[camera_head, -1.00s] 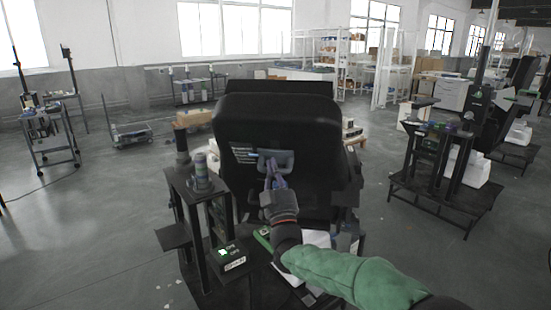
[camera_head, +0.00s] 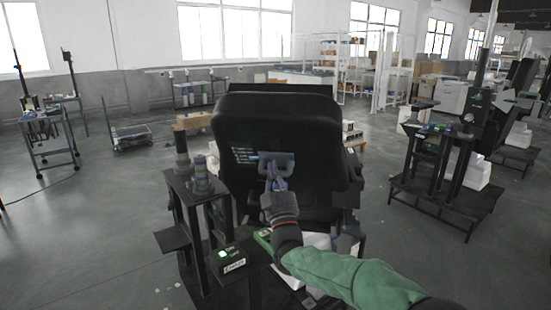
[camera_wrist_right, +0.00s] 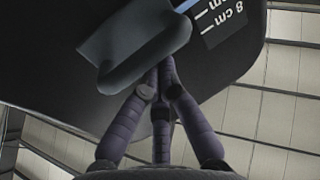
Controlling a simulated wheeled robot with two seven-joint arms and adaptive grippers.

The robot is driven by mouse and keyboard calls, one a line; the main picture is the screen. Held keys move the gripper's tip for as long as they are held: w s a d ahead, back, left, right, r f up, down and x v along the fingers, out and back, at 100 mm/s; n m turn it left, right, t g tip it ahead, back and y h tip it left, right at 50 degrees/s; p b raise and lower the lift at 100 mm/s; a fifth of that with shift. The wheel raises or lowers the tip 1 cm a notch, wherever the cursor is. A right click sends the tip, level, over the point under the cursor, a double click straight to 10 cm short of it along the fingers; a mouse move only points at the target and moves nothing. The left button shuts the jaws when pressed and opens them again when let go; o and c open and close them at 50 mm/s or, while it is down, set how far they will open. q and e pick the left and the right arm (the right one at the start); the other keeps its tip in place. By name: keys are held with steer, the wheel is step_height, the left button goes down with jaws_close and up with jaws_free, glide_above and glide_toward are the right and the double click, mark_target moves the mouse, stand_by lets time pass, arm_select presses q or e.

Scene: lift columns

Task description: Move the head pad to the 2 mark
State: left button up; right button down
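The head pad (camera_head: 285,120) is a large black cushion in the middle of the head view. A grey handle (camera_head: 283,160) sits on its face, and a dark scale with white marks (camera_head: 243,155) is left of it. The handle (camera_wrist_right: 140,50) and scale (camera_wrist_right: 222,15), reading "8 cm", also show in the right wrist view. No 2 mark is readable. My right gripper (camera_head: 273,170) is at the handle; its purple fingers (camera_wrist_right: 160,80) are closed together at the handle's lower edge, their tips partly hidden by it. My left gripper is not in view.
A black stand with grey posts (camera_head: 201,180) is left of the pad, with a small box with a green light (camera_head: 227,260) below. Another black stand (camera_head: 440,170) is at right, a cart (camera_head: 48,140) at far left.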

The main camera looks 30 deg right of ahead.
steer(key=shift+w+d+f+b, duration=0.2)
steer(key=shift+w+f+b, duration=0.05)
steer(key=shift+f+b, duration=0.2)
steer(key=shift+w+d+f+b, duration=0.15)
steer(key=shift+w+f+b, duration=0.15)
steer(key=shift+f, duration=0.15)
stand_by(0.5)
steer(key=shift+s+r, duration=0.1)
steer(key=shift+r, duration=0.1)
steer(key=shift+s+a+r, duration=0.3)
steer(key=shift+s+r, duration=0.05)
steer(key=shift+r, duration=0.25)
stand_by(0.4)
steer(key=s+a+f, duration=0.4)
steer(key=s+f, duration=0.1)
steer(key=shift+s+a+f, duration=0.2)
steer(key=shift+s+a, duration=0.05)
steer(key=shift+a, duration=0.1)
stand_by(0.6)
stand_by(0.9)
